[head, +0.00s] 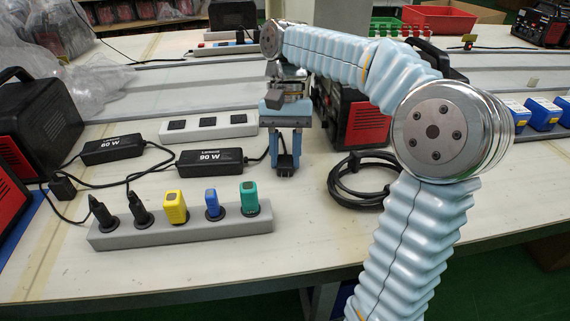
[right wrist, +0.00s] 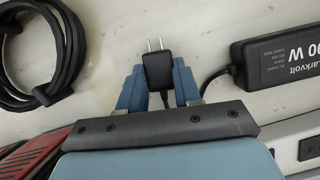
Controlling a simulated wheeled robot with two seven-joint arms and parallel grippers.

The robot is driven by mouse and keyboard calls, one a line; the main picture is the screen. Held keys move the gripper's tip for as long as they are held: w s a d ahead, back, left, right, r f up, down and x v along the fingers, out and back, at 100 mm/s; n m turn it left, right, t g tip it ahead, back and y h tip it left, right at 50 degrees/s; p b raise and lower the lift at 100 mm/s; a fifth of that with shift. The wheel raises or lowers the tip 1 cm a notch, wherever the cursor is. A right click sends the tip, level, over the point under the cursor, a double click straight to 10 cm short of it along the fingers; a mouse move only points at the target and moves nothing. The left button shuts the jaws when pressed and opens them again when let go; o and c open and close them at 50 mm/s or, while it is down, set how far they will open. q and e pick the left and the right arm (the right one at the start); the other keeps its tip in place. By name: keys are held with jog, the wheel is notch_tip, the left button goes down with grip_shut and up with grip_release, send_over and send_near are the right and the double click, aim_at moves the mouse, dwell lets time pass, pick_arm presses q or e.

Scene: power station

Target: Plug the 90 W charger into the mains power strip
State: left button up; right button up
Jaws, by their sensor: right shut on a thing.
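The 90 W charger (head: 210,160) is a black brick lying on the table; part of it also shows in the right wrist view (right wrist: 280,62). My right gripper (head: 285,162) is shut on its black plug (right wrist: 158,70), to the right of the brick. Two metal prongs point away from the fingers, and a cable trails from the plug's back. A white power strip (head: 238,130) with dark, empty-looking sockets lies behind the brick. A grey strip (head: 185,237) in front holds several black and coloured plugs. I cannot tell from labels which is the mains strip. My left gripper is out of view.
A 60 W charger (head: 112,150) lies left of the 90 W one, with loose cables around it. A coiled black cable (head: 352,182) lies right of my gripper. Black-and-red machines (head: 45,125) stand at the left and behind the coil. The table's front right is clear.

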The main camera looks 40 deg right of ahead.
aim_at(285, 164)
jog(key=shift+r+p, duration=1.2)
jog(key=shift+r, duration=0.05)
jog(key=shift+r+p, duration=0.35)
jog(key=shift+r, duration=1.4)
